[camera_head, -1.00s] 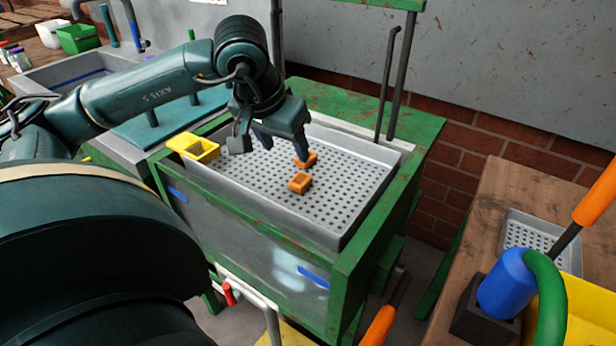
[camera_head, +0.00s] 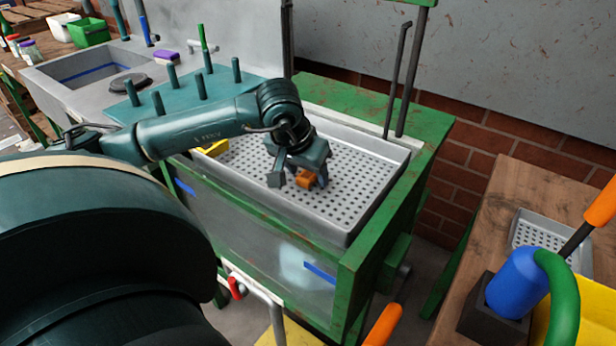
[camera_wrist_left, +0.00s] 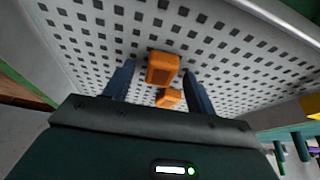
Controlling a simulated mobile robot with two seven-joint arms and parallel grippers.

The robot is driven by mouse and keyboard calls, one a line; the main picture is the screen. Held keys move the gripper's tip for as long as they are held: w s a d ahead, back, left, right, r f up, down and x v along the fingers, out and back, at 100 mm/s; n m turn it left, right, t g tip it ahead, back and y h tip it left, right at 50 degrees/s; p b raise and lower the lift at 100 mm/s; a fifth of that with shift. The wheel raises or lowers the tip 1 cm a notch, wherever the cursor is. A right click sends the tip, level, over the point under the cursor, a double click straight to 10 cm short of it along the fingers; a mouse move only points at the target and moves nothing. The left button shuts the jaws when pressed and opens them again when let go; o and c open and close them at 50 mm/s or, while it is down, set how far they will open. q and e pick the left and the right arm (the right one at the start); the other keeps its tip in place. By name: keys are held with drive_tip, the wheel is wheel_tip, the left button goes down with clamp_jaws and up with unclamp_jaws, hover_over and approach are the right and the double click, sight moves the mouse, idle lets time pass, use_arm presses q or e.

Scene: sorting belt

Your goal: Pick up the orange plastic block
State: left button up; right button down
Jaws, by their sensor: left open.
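Two orange plastic blocks lie on the perforated grey tray in the wrist view. The larger-looking block (camera_wrist_left: 163,68) is between my left fingertips, and the smaller-looking block (camera_wrist_left: 168,98) is lower in the picture. In the head view one orange block (camera_head: 305,179) shows by the fingers; the other seems hidden by the gripper. My left gripper (camera_head: 301,181) is open over the tray (camera_head: 352,207), with a finger on either side of the blocks; it also shows in the wrist view (camera_wrist_left: 159,70). I cannot tell whether the fingers touch a block. My right gripper is not in view.
A yellow container (camera_head: 213,147) sits at the tray's left edge, partly behind my arm. A teal board with upright pegs (camera_head: 199,85) stands behind the arm. The tray has raised walls and sits in a green frame (camera_head: 362,262). Its right part is clear.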

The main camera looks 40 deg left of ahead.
use_arm(q)
drive_tip(key=c, duration=1.1)
drive_tip(key=shift+o, duration=0.2)
drive_tip(key=shift+r, duration=0.1)
